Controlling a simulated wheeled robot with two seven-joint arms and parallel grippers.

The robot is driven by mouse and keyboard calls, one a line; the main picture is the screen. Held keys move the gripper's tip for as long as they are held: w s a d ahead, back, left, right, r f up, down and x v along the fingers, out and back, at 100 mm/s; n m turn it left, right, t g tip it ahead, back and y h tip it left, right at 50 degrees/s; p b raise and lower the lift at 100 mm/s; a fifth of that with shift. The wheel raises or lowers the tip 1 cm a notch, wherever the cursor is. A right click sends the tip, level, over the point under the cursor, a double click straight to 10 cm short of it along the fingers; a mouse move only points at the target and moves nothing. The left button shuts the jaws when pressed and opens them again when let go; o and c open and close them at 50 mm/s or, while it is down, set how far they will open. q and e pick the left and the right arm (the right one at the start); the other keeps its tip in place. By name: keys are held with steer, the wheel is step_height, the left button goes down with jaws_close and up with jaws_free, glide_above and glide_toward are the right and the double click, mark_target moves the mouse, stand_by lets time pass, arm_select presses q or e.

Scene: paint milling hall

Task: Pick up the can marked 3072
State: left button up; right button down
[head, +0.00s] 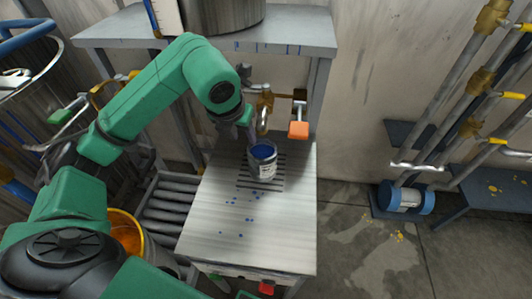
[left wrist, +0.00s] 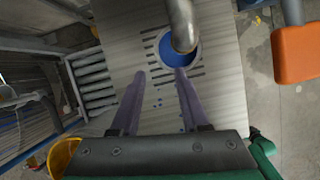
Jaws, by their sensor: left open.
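A can (head: 263,161) filled with blue paint stands upright on the slotted part of a metal bench (head: 235,220). It has a pale label with dark print too small to read, so I cannot confirm 3072. The can also shows in the left wrist view (left wrist: 176,58), partly covered by a metal spout above it. My left gripper (left wrist: 160,74) is open and empty. Its right finger overlaps the can's near rim in that view, and the left finger lies clear to the left; I cannot tell whether they touch. My right gripper is not in view.
The spout (left wrist: 182,25) and an orange-handled valve (head: 298,129) hang close to the can. A shelf with a steel vessel (head: 225,14) is behind. A roller conveyor (head: 168,205) and orange-filled bucket (head: 126,232) are left. Blue drips mark the bench; its front is clear.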

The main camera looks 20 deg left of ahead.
mark_target(249, 148)
arm_select(q)
steer(key=p+x, duration=0.1)
steer(key=x, duration=0.2)
steer(key=p+x, duration=0.1)
steer(key=x, duration=0.3)
steer(key=p+x, duration=0.1)
steer(key=x, duration=0.2)
steer(key=shift+a+f, duration=0.3)
steer(key=shift+f, duration=0.05)
steer(key=shift+w+f, duration=0.1)
steer(key=shift+f, duration=0.1)
jaws_close()
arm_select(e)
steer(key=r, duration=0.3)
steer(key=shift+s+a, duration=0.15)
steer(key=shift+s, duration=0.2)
arm_select(q)
steer(key=shift+w+r, duration=0.1)
steer(key=shift+w, duration=0.05)
